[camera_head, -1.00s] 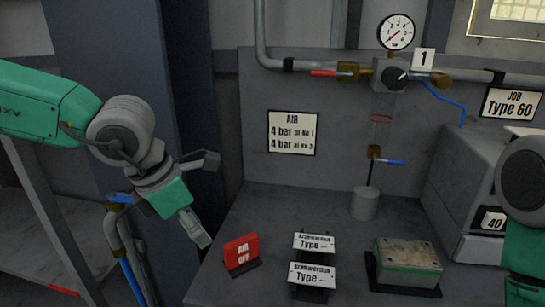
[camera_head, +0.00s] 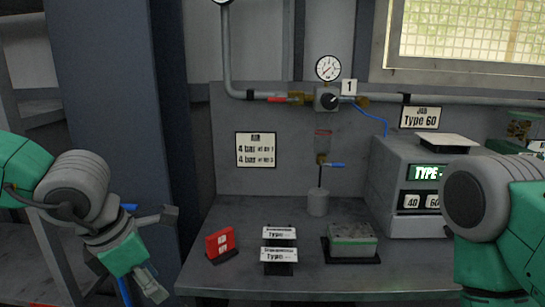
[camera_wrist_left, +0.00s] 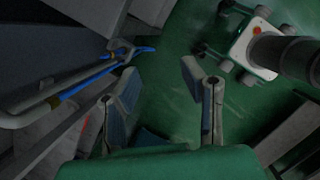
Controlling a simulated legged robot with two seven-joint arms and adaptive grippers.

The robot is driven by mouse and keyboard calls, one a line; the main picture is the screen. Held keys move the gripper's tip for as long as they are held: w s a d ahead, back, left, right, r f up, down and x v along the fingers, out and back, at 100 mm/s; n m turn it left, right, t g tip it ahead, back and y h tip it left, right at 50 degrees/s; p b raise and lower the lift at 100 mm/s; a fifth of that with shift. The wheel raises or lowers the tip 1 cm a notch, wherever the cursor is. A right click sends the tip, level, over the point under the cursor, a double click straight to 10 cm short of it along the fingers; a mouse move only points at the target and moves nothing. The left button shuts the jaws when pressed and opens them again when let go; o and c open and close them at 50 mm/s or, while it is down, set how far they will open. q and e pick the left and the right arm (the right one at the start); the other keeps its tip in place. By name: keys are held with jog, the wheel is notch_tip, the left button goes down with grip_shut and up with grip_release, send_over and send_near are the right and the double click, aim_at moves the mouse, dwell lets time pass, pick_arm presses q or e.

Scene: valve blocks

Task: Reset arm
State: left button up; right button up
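My left gripper (camera_head: 162,252) hangs at the lower left in the head view, left of the bench, with its two fingers spread wide. In the left wrist view its fingers (camera_wrist_left: 165,100) stand apart with nothing between them, above the green floor. My right arm (camera_head: 500,220) comes in at the lower right in the head view, in front of the grey machine. Its gripper is below the picture edge.
The bench (camera_head: 225,275) carries a red "AIR OFF" sign (camera_head: 220,243), two "Type" plates (camera_head: 279,245), a green-sided block (camera_head: 352,240) and a grey machine (camera_head: 390,190). A pipe with a gauge (camera_head: 328,68) runs behind. A pipe with a blue handle (camera_wrist_left: 110,62) lies left of the left gripper.

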pick_arm(q)
jog(key=s+a+f+m+y, duration=0.25)
jog(key=f+m, duration=0.25)
jog(key=f, duration=0.5)
jog(key=s+a+f+m+y, duration=0.25)
jog(key=f+m, duration=0.35)
jog(key=f, duration=0.4)
jog(key=s+a+f+m+g+h, duration=0.1)
jog(key=s+f+m, duration=0.5)
jog(key=s+m, duration=0.1)
jog(key=s+a+f+m+g+h+b, duration=0.1)
jog(key=s+f+m, duration=0.4)
jog(key=s+m, duration=0.3)
jog(key=shift+s+f+h, duration=0.3)
jog(key=shift+s+f, duration=0.1)
jog(key=shift+s, duration=0.7)
pick_arm(e)
jog(key=shift+w+d+f, duration=0.2)
jog(key=shift+f, duration=0.3)
jog(key=shift+w+d+f, duration=0.15)
jog(key=shift+w+f, duration=0.05)
jog(key=shift+f, duration=0.3)
pick_arm(q)
jog(key=shift+a, duration=0.3)
pick_arm(e)
jog(key=shift+a+r, duration=0.1)
jog(key=shift+a, duration=0.1)
